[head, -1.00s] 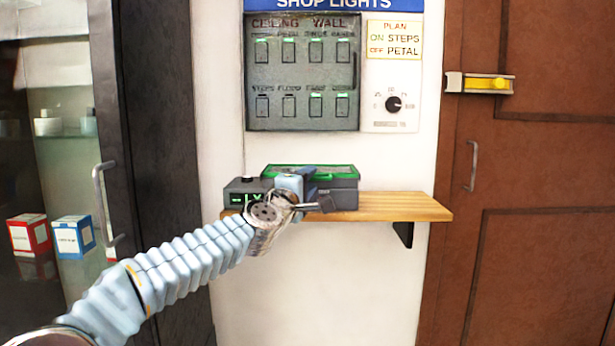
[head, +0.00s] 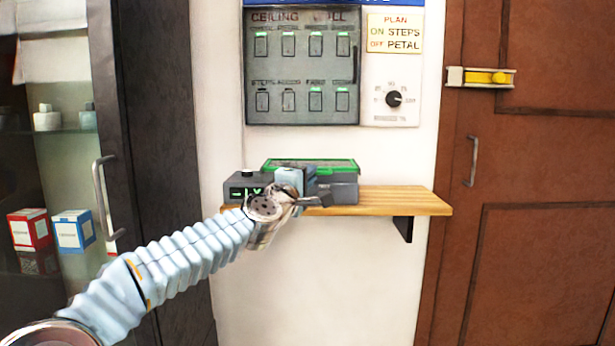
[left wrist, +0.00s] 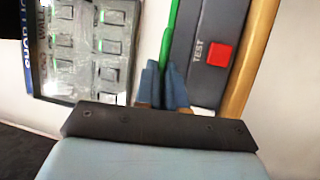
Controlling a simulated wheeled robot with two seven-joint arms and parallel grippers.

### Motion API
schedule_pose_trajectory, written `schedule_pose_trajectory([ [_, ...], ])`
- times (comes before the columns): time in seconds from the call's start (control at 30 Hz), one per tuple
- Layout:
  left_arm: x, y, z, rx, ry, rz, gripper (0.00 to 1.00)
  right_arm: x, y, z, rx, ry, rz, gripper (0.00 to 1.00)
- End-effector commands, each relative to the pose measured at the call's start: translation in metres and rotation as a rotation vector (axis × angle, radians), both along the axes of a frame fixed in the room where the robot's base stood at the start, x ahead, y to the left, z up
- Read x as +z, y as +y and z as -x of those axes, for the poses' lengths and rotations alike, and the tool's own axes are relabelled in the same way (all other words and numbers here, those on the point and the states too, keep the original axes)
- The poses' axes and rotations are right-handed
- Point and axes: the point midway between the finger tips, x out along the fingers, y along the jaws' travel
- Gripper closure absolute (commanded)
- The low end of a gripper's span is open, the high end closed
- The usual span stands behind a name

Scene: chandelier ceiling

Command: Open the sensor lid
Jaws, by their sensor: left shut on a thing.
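The sensor is a dark grey box (head: 345,190) on a wooden shelf. Its green-edged lid (head: 335,165) lies over the top and looks down. In the left wrist view, the green lid edge (left wrist: 169,35) runs beside the box's grey face (left wrist: 208,75), which has a red TEST button (left wrist: 219,55). My left gripper (head: 302,172) is in front of the box near the lid's front edge. In the left wrist view its blue fingers (left wrist: 163,70) are close together at the green edge, shut on it; the exact contact is hard to see. My right gripper is not in view.
A small grey display unit (head: 245,188) stands left of the box on the wooden shelf (head: 410,200). A switch panel (head: 302,75) and a dial plate (head: 393,98) are on the wall above. The shelf's right end is clear. A glass cabinet stands left, a brown door (head: 540,250) right.

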Motion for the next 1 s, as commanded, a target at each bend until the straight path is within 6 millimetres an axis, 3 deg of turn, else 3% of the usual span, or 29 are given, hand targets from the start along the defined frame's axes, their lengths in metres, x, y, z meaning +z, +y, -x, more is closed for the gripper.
schedule_pose_trajectory([
  [0.83,-0.001,0.0,0.0,0.0,0.002,-0.001,1.0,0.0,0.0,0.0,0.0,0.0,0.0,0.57],
  [1.0,-0.003,-0.001,0.018,-0.003,-0.002,-0.002,1.0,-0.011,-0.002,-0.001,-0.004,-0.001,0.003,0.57],
])
